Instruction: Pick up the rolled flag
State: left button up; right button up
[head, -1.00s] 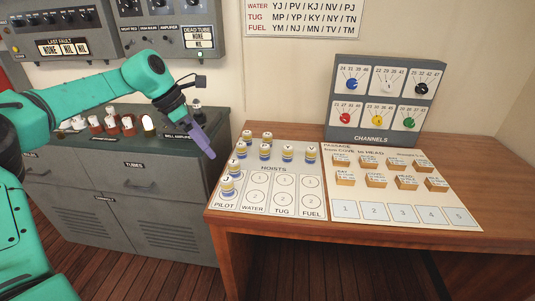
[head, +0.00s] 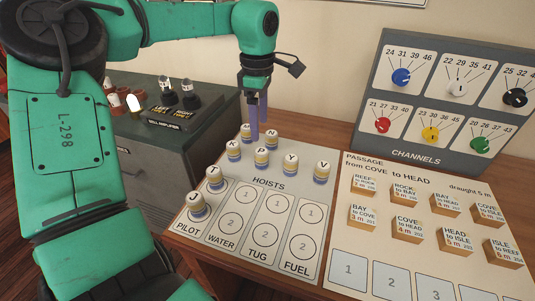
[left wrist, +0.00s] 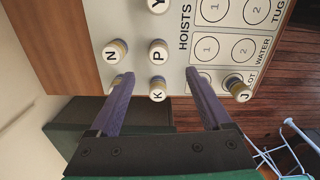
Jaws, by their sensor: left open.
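Several short rolled flags with lettered white tops and coloured bands stand upright on the hoists sheet. In the head view I see N (head: 271,140), K (head: 233,151), P (head: 261,158), Y (head: 291,166), V (head: 321,172) and J (head: 197,206). My left gripper (head: 258,128) points down over the back rows, its two purple fingers apart and empty. In the left wrist view, K (left wrist: 157,90) and P (left wrist: 158,52) show between the fingers' lines, N (left wrist: 115,50) lies left of P, and another flag is partly hidden behind the left finger. My right gripper is not in view.
The hoists sheet (head: 228,247) has numbered circles in front of the flags. A passage sheet (head: 345,235) with small wooden blocks lies to the right. The channels panel (head: 415,155) stands behind it. A grey cabinet (head: 205,145) with a bell amplifier is at left.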

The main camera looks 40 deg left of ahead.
pick_arm(q)
send_over(261, 151)
jog(key=s, duration=0.1)
notch_tip(261, 151, down, 4)
jog(key=shift+f, duration=0.1)
jog(key=f, duration=0.2)
jog(key=f+p, duration=0.1)
jog(key=f, duration=0.1)
jog(key=w+f+p, duration=0.1)
jog(key=f, duration=0.1)
jog(key=shift+f, duration=0.5)
grip_shut()
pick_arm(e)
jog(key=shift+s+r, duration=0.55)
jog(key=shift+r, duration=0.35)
